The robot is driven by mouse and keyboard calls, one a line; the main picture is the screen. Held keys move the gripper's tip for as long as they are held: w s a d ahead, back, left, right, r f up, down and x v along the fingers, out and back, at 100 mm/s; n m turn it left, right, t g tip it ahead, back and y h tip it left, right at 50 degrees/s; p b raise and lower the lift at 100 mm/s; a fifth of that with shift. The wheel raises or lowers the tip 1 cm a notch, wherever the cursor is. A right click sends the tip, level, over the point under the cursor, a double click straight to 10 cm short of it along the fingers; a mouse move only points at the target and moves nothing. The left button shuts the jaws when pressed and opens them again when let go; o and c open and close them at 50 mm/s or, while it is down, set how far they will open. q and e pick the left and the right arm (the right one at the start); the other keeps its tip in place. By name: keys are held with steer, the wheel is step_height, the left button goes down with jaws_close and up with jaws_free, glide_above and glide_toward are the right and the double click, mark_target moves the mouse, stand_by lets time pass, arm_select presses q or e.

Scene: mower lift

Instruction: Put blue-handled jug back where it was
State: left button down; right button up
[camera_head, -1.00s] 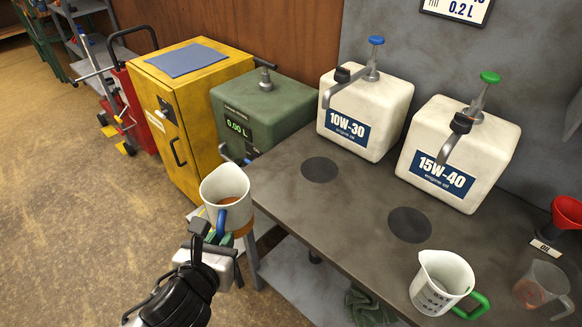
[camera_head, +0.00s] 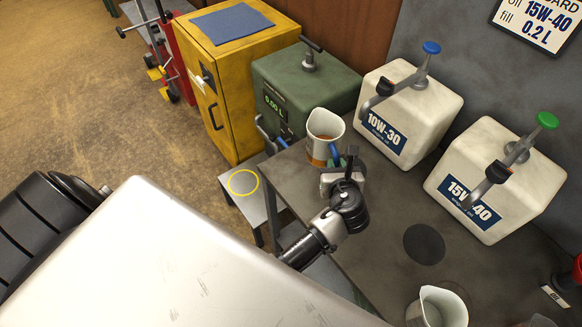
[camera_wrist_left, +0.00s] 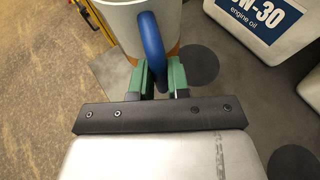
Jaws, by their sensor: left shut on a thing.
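The blue-handled jug (camera_head: 325,128) is whitish with orange-brown liquid showing inside. It is upright at the bench's back left corner, in front of the green dispenser. My left gripper (camera_head: 340,164) is shut on its blue handle. In the left wrist view the green finger pads (camera_wrist_left: 161,76) close around the blue handle (camera_wrist_left: 152,42). A yellow ring (camera_head: 256,189) marks the top of a low grey stand (camera_head: 228,186) left of the bench. I cannot tell whether the jug's base touches the bench. My right gripper is out of view.
The 10W-30 can (camera_head: 408,115) and 15W-40 can (camera_head: 497,185) stand along the bench's back. A dark disc (camera_head: 424,244) and another jug (camera_head: 440,308) are on the bench (camera_head: 375,230). A green dispenser (camera_head: 300,85) and yellow cabinet (camera_head: 237,75) stand behind.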

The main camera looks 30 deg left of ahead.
arm_select(q)
steer(key=a+f+b, duration=0.3)
steer(key=s+a+f+b, duration=0.1)
steer(key=a+f+b, duration=0.2)
steer(key=f+b, duration=0.1)
steer(key=s+a+f+b, duration=0.1)
steer(key=a+f+b, duration=0.2)
steer(key=a, duration=0.1)
steer(key=shift+s+a+f+b, duration=0.1)
steer(key=shift+s+f+b, duration=0.15)
steer(key=shift+f+b, duration=0.15)
steer(key=shift+r, duration=0.2)
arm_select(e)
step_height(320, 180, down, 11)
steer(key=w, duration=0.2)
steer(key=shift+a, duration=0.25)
arm_select(q)
steer(key=shift+f, duration=0.1)
steer(key=c, duration=1.2)
jaws_free()
steer(key=shift+o, duration=0.5)
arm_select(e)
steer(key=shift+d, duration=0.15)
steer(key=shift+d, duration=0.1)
